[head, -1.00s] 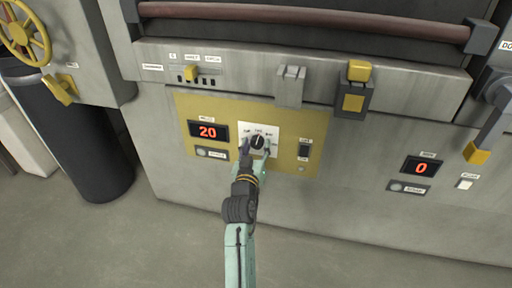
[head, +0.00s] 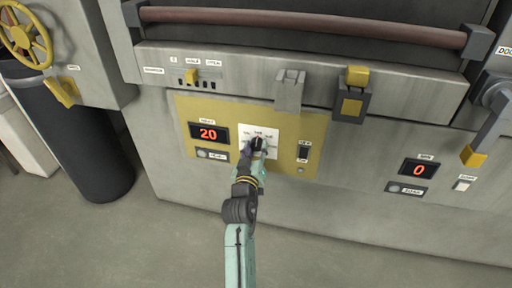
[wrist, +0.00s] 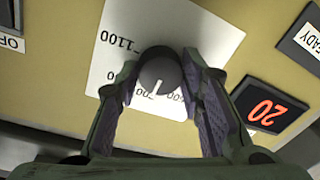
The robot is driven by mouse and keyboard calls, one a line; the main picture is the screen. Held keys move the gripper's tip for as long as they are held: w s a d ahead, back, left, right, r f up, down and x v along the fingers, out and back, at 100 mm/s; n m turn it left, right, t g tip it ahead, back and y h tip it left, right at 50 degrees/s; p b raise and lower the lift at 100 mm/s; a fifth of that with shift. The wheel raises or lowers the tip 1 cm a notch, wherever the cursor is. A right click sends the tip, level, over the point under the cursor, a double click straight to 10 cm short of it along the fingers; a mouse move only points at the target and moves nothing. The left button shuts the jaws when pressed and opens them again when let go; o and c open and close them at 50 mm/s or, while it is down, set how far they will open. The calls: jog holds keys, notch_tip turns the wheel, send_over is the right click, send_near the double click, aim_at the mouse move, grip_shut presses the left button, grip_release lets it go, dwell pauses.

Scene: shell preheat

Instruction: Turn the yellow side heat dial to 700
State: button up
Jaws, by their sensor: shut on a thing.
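The heat dial (wrist: 158,70) is a dark round knob with a white pointer line, on a white scale plate (wrist: 135,30) set in the yellow panel. In the wrist view, where the lettering is upside down, the pointer points down beside the partly covered 700 mark. 1100 is readable at upper left; other numbers are partly hidden by my fingers. My gripper (head: 257,149) is shut on the dial, one finger on each side. The red display (head: 208,133) beside it reads 20; it also shows in the wrist view (wrist: 264,111).
A dark switch (head: 304,153) is right of the dial on the yellow panel. A grey latch (head: 290,90) and a yellow-topped latch (head: 354,92) sit above. A second display (head: 419,169) reads 0 at right. The floor in front is clear.

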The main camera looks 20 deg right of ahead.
jog(key=o, duration=1.2)
jog(key=shift+c, duration=0.2)
jog(key=v, duration=1.2)
